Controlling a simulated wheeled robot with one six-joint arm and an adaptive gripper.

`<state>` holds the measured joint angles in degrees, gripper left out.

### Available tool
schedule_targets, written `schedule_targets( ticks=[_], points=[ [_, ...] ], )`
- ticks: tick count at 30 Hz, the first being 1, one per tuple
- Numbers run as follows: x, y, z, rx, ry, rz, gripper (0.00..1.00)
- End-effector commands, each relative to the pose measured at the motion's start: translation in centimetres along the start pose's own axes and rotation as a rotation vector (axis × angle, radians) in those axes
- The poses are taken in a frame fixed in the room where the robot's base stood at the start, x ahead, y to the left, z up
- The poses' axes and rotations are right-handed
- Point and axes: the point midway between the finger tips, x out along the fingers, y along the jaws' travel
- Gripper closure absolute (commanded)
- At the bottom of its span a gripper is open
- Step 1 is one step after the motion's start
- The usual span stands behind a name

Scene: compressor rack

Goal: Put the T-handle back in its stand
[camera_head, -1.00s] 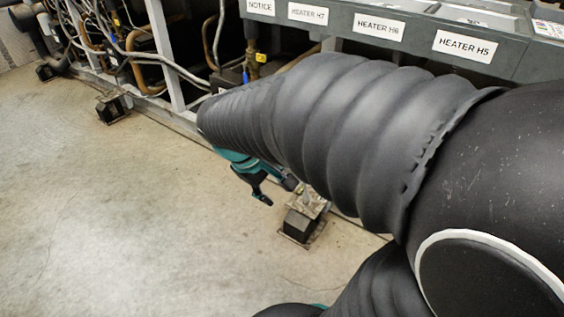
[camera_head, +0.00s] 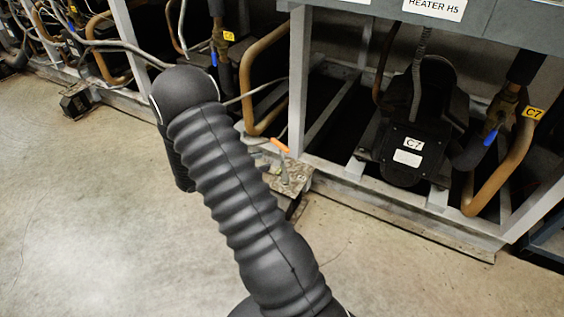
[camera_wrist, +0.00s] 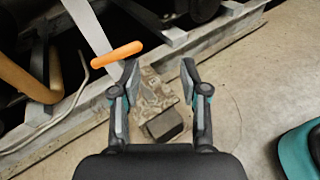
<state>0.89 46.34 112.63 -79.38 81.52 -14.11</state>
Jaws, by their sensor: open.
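The T-handle (camera_head: 280,146) has an orange crossbar on a thin grey stem. It appears upright at the stained foot plate under the rack's front corner; the stem's lower end is unclear. In the wrist view its orange bar (camera_wrist: 118,54) lies beside and beyond the left fingertip, outside the jaws. My gripper (camera_wrist: 159,68) is open and empty, with the foot plate (camera_wrist: 157,92) showing between its fingers. In the head view my arm hides the gripper. I cannot make out a stand for the T-handle in either view.
The rack's pale frame (camera_head: 299,85) and lower rail (camera_head: 400,212) border the foot plate. A pipe (camera_wrist: 30,82) is left of the orange bar. Concrete floor (camera_head: 90,220) is open at left.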

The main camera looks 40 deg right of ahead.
Motion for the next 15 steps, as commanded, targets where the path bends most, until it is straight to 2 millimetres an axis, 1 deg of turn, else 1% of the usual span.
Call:
schedule_targets(
  ticks=[1, 6, 10, 12, 15],
  points=[
    [0.6, 0.4, -2.3, -0.053, -0.032, 0.030, 0.55],
    [2.0, 1.7, -8.1, -0.202, -0.127, 0.141, 0.55],
    [2.6, 2.2, -11.5, -0.283, -0.177, 0.209, 0.55],
    [2.8, 2.3, -12.8, -0.312, -0.193, 0.236, 0.55],
    [2.9, 2.4, -13.9, -0.337, -0.209, 0.259, 0.55]
  ],
)
